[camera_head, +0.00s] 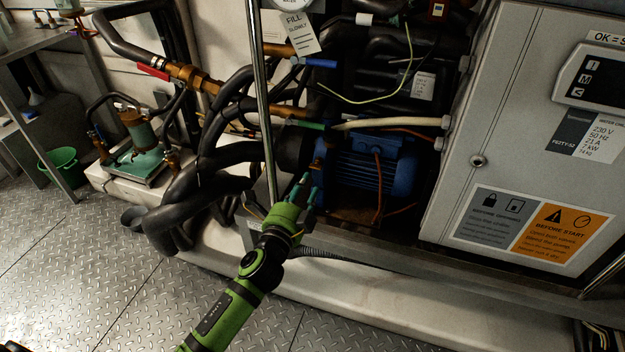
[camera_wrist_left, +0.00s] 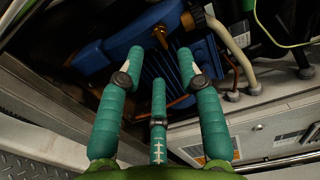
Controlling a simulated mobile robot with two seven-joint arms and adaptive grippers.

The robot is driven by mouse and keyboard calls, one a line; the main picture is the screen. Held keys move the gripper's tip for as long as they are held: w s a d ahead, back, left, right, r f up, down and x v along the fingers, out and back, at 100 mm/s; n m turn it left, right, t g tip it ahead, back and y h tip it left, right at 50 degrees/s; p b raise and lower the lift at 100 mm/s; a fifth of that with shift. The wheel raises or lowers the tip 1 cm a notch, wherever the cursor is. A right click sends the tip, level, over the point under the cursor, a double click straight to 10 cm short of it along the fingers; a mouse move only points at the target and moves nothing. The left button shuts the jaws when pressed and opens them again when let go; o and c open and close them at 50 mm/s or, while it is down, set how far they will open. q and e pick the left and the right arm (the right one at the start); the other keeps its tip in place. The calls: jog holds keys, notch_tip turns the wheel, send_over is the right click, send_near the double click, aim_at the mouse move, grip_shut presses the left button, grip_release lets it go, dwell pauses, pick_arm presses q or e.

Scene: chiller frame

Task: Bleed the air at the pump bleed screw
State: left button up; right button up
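The blue pump motor (camera_head: 378,178) sits low inside the chiller frame, with a dark pump body (camera_head: 292,150) at its left end. A small brass piece (camera_head: 318,163), which looks like the bleed screw, shows just above my left fingertips. In the left wrist view a brass piece (camera_wrist_left: 160,34) stands on the blue housing (camera_wrist_left: 110,50), ahead of the fingers. My left gripper (camera_head: 308,190) has green fingers; in the wrist view (camera_wrist_left: 158,68) they are spread, with nothing between them. The fingertips look close to the pump; contact cannot be told. My right gripper is not in view.
A vertical metal post (camera_head: 262,100) stands left of the pump. Thick black hoses (camera_head: 215,165) crowd the left side. A grey control cabinet (camera_head: 510,150) stands on the right. A pale base rail (camera_head: 380,300) runs in front.

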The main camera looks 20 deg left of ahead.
aim_at(316, 166)
pick_arm(q)
jog(key=w, duration=0.6)
jog(key=shift+d+f, duration=0.1)
grip_shut()
